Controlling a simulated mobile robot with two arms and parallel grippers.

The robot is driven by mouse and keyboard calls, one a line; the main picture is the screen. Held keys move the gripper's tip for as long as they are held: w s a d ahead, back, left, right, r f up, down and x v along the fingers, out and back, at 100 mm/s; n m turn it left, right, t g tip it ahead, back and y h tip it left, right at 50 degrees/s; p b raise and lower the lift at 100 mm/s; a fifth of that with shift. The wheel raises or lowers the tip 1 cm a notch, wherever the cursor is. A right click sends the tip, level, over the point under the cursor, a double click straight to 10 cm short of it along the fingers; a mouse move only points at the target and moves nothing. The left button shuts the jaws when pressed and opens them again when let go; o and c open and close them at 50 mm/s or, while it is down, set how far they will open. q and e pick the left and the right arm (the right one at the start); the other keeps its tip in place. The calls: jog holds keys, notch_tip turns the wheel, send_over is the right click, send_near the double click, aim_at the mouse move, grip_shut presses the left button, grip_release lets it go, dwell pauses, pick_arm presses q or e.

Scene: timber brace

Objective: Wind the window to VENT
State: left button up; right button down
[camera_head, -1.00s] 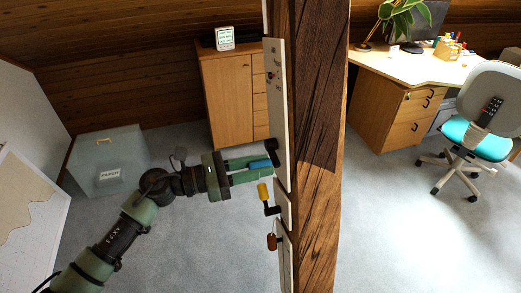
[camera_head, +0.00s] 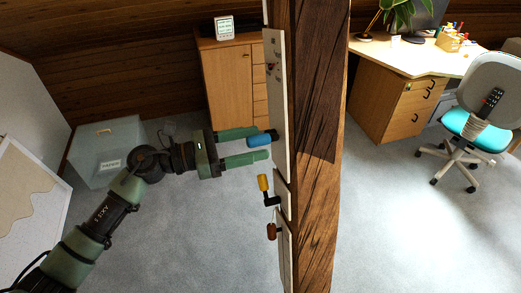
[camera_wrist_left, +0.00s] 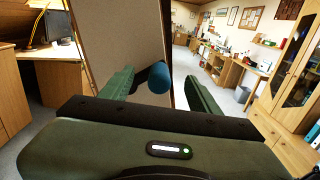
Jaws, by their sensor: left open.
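A narrow pale panel (camera_head: 276,100) is fixed to the side of a dark timber post and is seen nearly edge-on. A blue handle (camera_head: 262,140) sticks out from it to the left. Small marks on the panel's upper part are too small to read; the window is not identifiable. My left gripper (camera_head: 268,144) is open, with its fingers reaching towards the panel around the blue handle. In the left wrist view the blue handle (camera_wrist_left: 159,78) lies between the spread fingers, with a visible gap on the right. My right gripper is not in view.
The timber post (camera_head: 315,150) stands right of my gripper. The carpet below is open.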

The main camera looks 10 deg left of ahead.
pick_arm(q)
jog(key=b+v, duration=0.3)
jog(key=v, duration=0.3)
dwell(0.3)
dwell(0.4)
